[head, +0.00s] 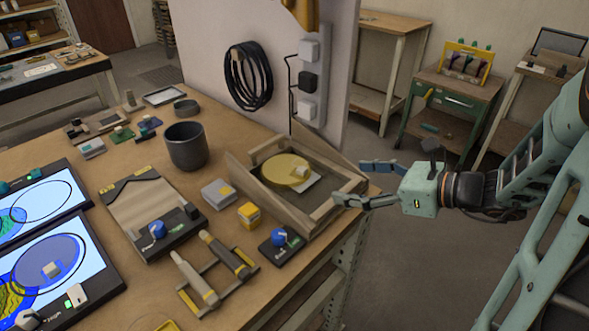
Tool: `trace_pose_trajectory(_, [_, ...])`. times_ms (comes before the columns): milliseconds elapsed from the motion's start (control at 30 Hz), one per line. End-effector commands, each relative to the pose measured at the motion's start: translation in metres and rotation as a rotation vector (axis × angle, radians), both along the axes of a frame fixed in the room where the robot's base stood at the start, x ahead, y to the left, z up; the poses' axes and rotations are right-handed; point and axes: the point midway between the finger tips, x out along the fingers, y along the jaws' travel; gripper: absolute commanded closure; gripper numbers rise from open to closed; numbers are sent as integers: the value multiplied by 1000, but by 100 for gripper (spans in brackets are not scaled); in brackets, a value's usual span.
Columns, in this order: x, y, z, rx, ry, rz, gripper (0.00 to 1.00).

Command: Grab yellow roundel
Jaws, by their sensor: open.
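The yellow roundel (277,171) is a flat round disc with a small pale block-like knob (301,171) on its right part. It lies inside a shallow wooden tray (329,213) at the right end of the workbench, over a pale sheet. My gripper (350,182) is at the tray's right edge, pointing left, with its fingers spread apart and nothing between them. The gripper is to the right of the roundel and apart from it. The exact height of the fingers over the tray wall is hard to tell.
A blue-knobbed box (279,240), a yellow block (249,215) and a grey block (218,194) sit left of the tray. A dark cup (186,147) stands farther back. A pale upright panel (225,60) with a coiled black cable (249,77) rises behind the tray.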

Motion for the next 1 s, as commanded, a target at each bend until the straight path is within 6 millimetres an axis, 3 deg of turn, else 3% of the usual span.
trace_pose_trajectory(33, [3, 1, 11, 3, 5, 6, 29])
trace_pose_trajectory(133, [9, 5, 19, 5, 6, 21, 40])
trace_pose_trajectory(367, [21, 16, 23, 6, 6, 53, 64])
trace_pose_trajectory(667, [25, 24, 14, -1, 2, 72, 64])
trace_pose_trajectory(1000, [44, 63, -6, 0, 2, 75, 64])
